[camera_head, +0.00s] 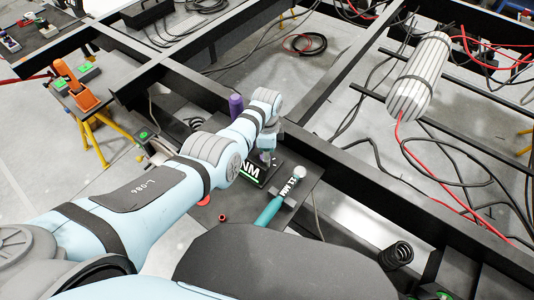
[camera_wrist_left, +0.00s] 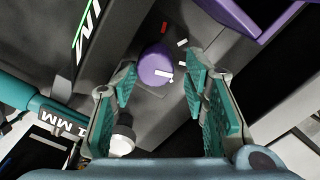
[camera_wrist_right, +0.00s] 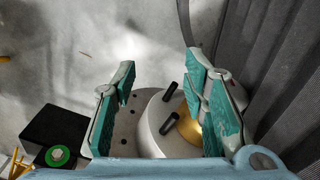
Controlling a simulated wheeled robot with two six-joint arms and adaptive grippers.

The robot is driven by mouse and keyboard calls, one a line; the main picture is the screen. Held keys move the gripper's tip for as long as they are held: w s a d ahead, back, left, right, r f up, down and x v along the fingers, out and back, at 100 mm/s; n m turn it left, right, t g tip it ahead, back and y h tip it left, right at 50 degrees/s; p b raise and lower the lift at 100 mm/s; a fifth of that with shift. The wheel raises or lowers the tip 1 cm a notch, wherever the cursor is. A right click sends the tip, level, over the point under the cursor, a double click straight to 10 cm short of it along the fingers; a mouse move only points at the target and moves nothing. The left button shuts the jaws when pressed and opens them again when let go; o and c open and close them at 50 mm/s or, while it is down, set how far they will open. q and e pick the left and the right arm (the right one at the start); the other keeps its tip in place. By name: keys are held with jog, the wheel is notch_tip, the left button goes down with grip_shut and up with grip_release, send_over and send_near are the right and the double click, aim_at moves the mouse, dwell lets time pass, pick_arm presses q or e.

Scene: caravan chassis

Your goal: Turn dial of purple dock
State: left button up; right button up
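The purple round dial (camera_wrist_left: 155,65) shows in the left wrist view on a dark panel, with one red mark and several white marks around it. A purple dock part (camera_wrist_left: 250,18) shows at the upper right of that view. My left gripper (camera_wrist_left: 160,76) is open, its teal-padded fingers on either side of the dial in the picture. No contact with the dial is visible. In the head view my left gripper (camera_head: 266,150) is over the black dock area, and the wrist hides most of it. My right gripper (camera_wrist_right: 160,70) is open and empty, away from the dock.
A teal tool (camera_head: 268,212) with a white ball end lies beside the dock. A black box marked NM (camera_head: 250,172) and a purple cylinder (camera_head: 236,105) are near my wrist. Black chassis beams (camera_head: 335,165) run behind. The right wrist view shows a black box with a green button (camera_wrist_right: 58,154).

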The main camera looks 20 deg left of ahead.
pick_arm(q)
jog(key=shift+s+f, duration=0.15)
jog(key=shift+s, duration=0.1)
notch_tip(320, 180, up, 8)
jog(key=shift+w+r, duration=0.1)
jog(key=shift+r, duration=0.05)
dwell(0.4)
jog(key=shift+d, duration=0.15)
